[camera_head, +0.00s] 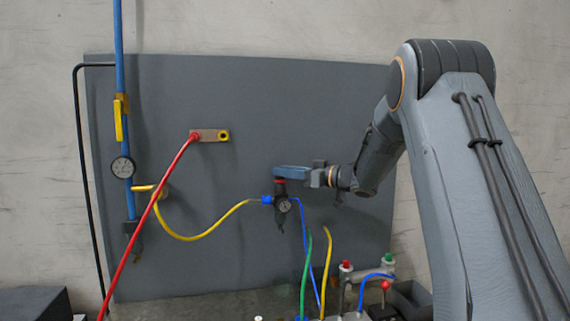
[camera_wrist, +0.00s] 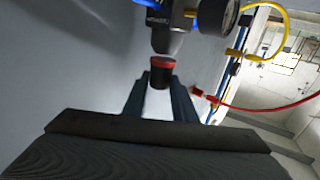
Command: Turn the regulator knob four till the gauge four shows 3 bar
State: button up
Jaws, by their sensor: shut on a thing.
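The regulator knob (camera_head: 280,182) is black with a red ring and sits on top of the dark regulator on the grey panel. It also shows in the wrist view (camera_wrist: 162,75), between my blue fingertips. My gripper (camera_head: 282,172) comes in from the right and is shut on the knob; the fingers also show in the wrist view (camera_wrist: 158,88). The gauge (camera_head: 284,205) is a small round dial just below the knob. It is seen at a slant in the wrist view (camera_wrist: 219,14), and its needle is too small to read.
A yellow hose (camera_head: 205,237) joins the regulator from the left and a blue hose (camera_head: 309,245) leaves on its right. A red hose (camera_head: 150,213) crosses the panel. Another gauge (camera_head: 123,167) sits on the blue pipe (camera_head: 119,60). Green and yellow hoses rise below.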

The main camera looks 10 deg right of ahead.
jog(key=n+g+y, duration=0.2)
jog(key=g, duration=0.1)
jog(key=n+g+y+b, duration=0.1)
jog(key=shift+w+d+f+n+g, duration=0.15)
jog(key=shift+w+d+n+g, duration=0.1)
jog(key=shift+w+n+g, duration=0.15)
jog(key=shift+w+n+g+y+b, duration=0.15)
jog(key=shift+n+g+y+b, duration=0.8)
jog(key=shift+g, duration=0.95)
jog(key=shift+n+g, duration=0.3)
jog(key=shift+n, duration=0.15)
jog(key=shift+r+g+b, duration=0.25)
jog(key=shift+g+b, duration=0.05)
jog(key=shift+b, duration=0.05)
jog(key=o, duration=1.1)
jog(key=shift+c, duration=0.2)
